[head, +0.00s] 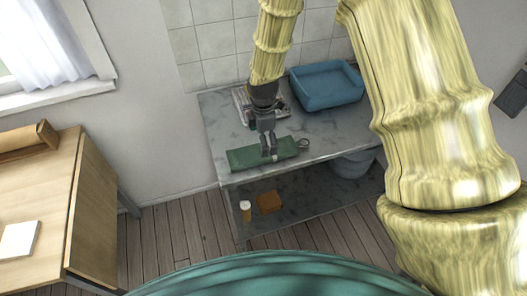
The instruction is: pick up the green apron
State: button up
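The green apron (245,158) lies as a flat, long folded bundle near the front edge of the grey marble-look table (225,125). A small grey ring-like piece (304,144) shows at its right end. My gripper (268,154) points down over the apron, right of its middle, with its fingertips at or just above the cloth. The fingers look close together, but their gap is too small to make out. I cannot tell whether they touch or hold the cloth. The gripper hides a strip of the apron.
A blue bin (327,85) stands at the table's back right. A light, flat item (242,104) lies behind my gripper. On the lower shelf are an orange-brown block (269,202), a white-capped jar (246,211) and a grey-blue tub (352,164). A wooden desk (40,195) stands left.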

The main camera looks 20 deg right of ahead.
jog(key=shift+f+p, duration=1.35)
jog(key=shift+f, duration=1.35)
jog(key=c, duration=1.2)
